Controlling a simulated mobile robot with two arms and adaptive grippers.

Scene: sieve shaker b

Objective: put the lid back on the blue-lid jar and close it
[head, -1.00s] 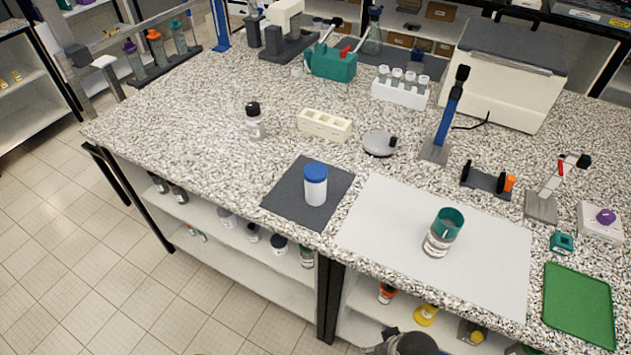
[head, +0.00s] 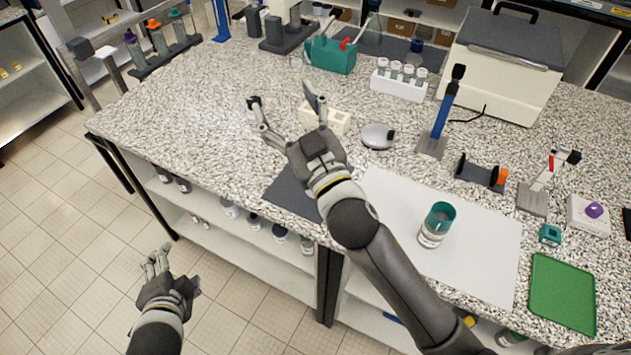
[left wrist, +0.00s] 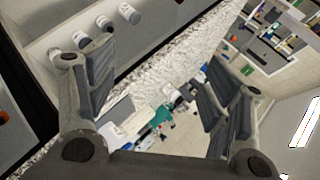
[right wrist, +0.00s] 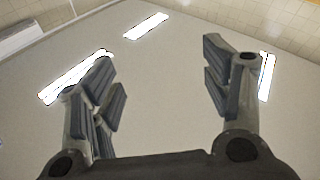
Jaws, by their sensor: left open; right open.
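The blue-lid jar is hidden in the head view now, behind my right arm. Its dark grey mat (head: 290,196) shows only in part beside that arm. I cannot see the lid or how it sits on the jar now. My right gripper (head: 283,100) is open and empty over the bench, beyond the mat. Its wrist view shows only the ceiling, lights and walls between the spread fingers (right wrist: 165,80). My left gripper (head: 170,265) is open and empty, low over the floor in front of the bench. Its fingers (left wrist: 155,85) are apart in the left wrist view.
A glass beaker with a teal rim (head: 436,225) stands on a white sheet (head: 485,245) right of my right arm. A cream rack (head: 338,122) and a grey round device (head: 377,135) lie behind. A green tray (head: 562,292) is at right. The bench's left part is clear.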

